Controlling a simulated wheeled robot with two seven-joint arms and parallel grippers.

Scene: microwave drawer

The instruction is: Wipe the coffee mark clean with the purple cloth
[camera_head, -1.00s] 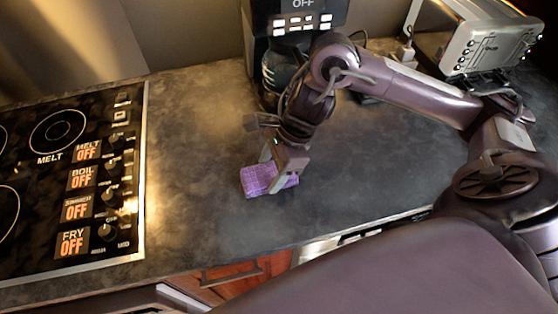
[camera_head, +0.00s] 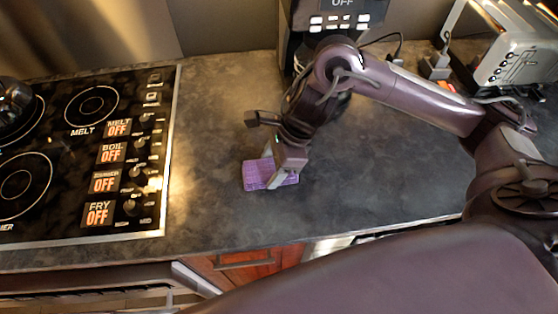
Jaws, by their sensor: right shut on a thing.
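The purple cloth (camera_head: 258,177) lies flat on the dark grey counter, between the stove and the coffee machine. My right gripper (camera_head: 279,178) comes down on it from above and is shut on it, covering part of its right side. No coffee mark shows on the bare counter; whether any lies under the cloth is hidden. My left gripper is not in view.
The black stove (camera_head: 90,150) with its metal edge is on the left. A coffee machine (camera_head: 340,18) stands behind my right arm, and a silver toaster (camera_head: 515,50) is at the back right. The counter (camera_head: 390,180) right of the cloth is clear. A wooden drawer (camera_head: 243,262) is below the front edge.

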